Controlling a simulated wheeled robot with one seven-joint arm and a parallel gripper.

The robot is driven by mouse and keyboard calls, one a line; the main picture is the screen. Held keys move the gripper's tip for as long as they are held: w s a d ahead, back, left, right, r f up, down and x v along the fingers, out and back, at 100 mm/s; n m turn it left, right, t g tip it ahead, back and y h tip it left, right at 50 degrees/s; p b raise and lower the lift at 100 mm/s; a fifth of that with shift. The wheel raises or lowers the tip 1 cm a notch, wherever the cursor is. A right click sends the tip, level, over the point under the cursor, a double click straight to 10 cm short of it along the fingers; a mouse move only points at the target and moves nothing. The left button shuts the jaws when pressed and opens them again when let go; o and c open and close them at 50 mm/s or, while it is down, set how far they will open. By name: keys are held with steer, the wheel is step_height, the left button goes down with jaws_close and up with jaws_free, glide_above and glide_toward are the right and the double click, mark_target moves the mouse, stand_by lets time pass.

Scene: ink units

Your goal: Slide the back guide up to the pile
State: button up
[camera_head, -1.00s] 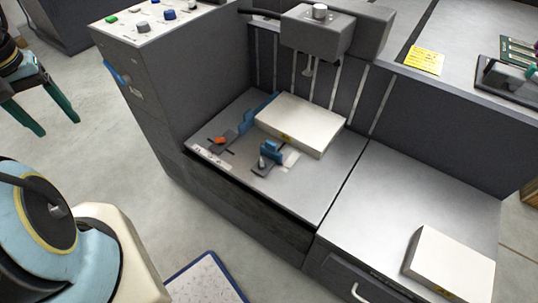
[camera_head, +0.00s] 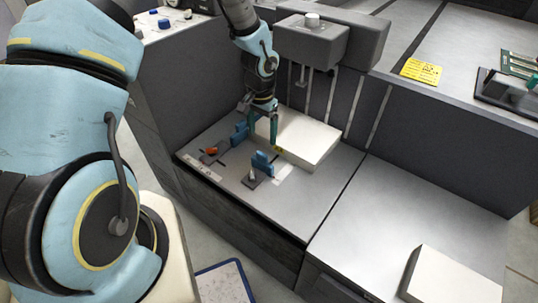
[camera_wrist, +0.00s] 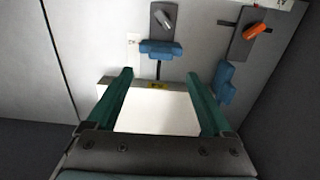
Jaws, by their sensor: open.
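The pile (camera_head: 308,142), a white block-like stack, lies on the machine's grey bed; it also shows in the wrist view (camera_wrist: 158,115). A short blue guide (camera_head: 262,162) with a grey lever (camera_head: 252,175) stands on the near side, apart from the pile; a gap shows in the wrist view (camera_wrist: 160,49). No label says which is the back guide. My gripper (camera_head: 263,138) is open above the pile, green fingers apart and empty (camera_wrist: 160,76).
A grey machine head (camera_head: 312,38) overhangs the bed's back, and a tall housing bounds the left. A second white stack (camera_head: 455,275) lies on the right counter. A yellow note (camera_head: 421,72) is on the upper surface.

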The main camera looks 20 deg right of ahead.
mark_target(262, 153)
step_height(262, 153, down, 10)
steer(key=shift+a+r+p, duration=0.1)
steer(key=shift+r+p, duration=0.05)
steer(key=shift+p, duration=0.15)
jaws_close()
stand_by(0.8)
steer(key=shift+w, duration=0.1)
